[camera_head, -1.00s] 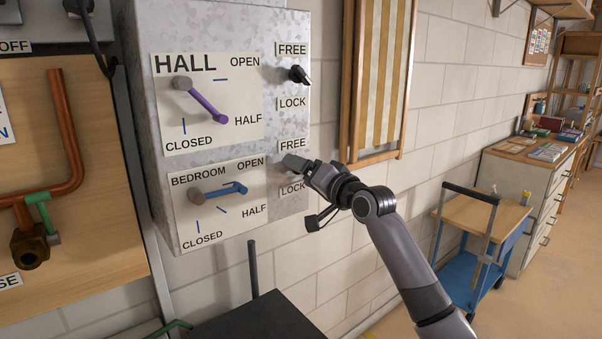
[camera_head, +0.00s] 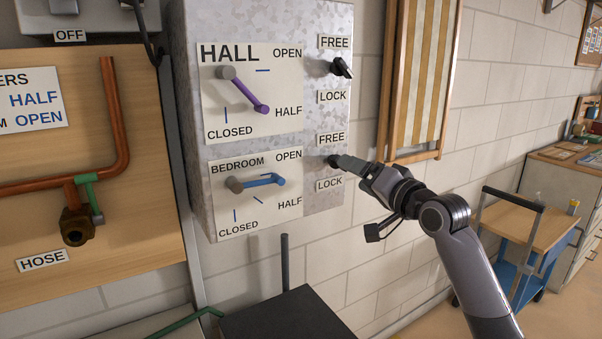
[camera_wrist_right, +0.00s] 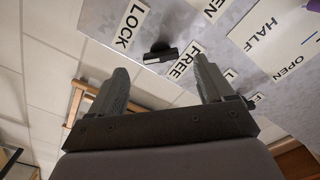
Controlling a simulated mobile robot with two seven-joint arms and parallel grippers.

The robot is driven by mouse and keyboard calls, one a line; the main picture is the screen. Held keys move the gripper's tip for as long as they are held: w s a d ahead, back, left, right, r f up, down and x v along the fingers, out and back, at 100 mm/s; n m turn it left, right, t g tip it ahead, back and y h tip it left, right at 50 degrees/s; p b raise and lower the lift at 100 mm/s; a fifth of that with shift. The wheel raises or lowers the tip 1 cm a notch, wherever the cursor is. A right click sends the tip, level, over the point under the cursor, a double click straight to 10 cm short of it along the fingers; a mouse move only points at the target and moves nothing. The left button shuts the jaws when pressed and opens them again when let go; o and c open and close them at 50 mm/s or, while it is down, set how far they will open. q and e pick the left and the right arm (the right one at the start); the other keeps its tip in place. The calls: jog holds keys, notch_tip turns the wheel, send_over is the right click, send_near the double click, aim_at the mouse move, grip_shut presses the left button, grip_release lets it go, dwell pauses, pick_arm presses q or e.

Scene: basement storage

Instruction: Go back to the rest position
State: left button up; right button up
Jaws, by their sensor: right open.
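My right gripper (camera_head: 347,163) is in front of the lower knob (camera_head: 333,161) of a grey metal box (camera_head: 282,22). In the right wrist view the gripper (camera_wrist_right: 162,80) is open and empty, with the black knob (camera_wrist_right: 160,55) beyond the gap between its fingers. The fingers partly cover the knob in the head view, so its setting is hard to tell. The upper knob (camera_head: 342,67) is tilted between FREE and LOCK. The purple hall lever (camera_head: 242,90) slants toward HALF. The blue bedroom lever (camera_head: 262,180) lies nearly level, along OPEN. My left gripper is out of view.
A striped wooden deckchair (camera_head: 420,80) hangs on the wall right of the box. A blue cart with a wooden top (camera_head: 520,222) and a drawer cabinet (camera_head: 548,190) stand at right. Copper pipes (camera_head: 118,120) run on the left board. A dark surface (camera_head: 285,315) lies below.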

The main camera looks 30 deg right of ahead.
jog(key=s+a+f+n+g, duration=0.1)
jog(key=s+a+f+n, duration=0.15)
jog(key=f, duration=0.65)
jog(key=s+a+f+n+g, duration=0.1)
jog(key=s+a+f+g, duration=0.15)
jog(key=f, duration=0.55)
jog(key=s+a+f+n+g, duration=0.1)
jog(key=s+a+f, duration=0.15)
jog(key=f, duration=0.65)
jog(key=s+a+f+n+g, duration=0.1)
jog(key=s+a+f+n, duration=0.2)
jog(key=s+a+f, duration=0.3)
jog(key=s+a+f+n+g+y, duration=0.1)
jog(key=s+a+f, duration=0.4)
jog(key=s+f, duration=0.5)
jog(key=s+n+g, duration=0.1)
jog(key=s+n, duration=0.1)
jog(key=s, duration=0.2)
jog(key=shift+a+f, duration=0.2)
jog(key=shift+a, duration=0.2)
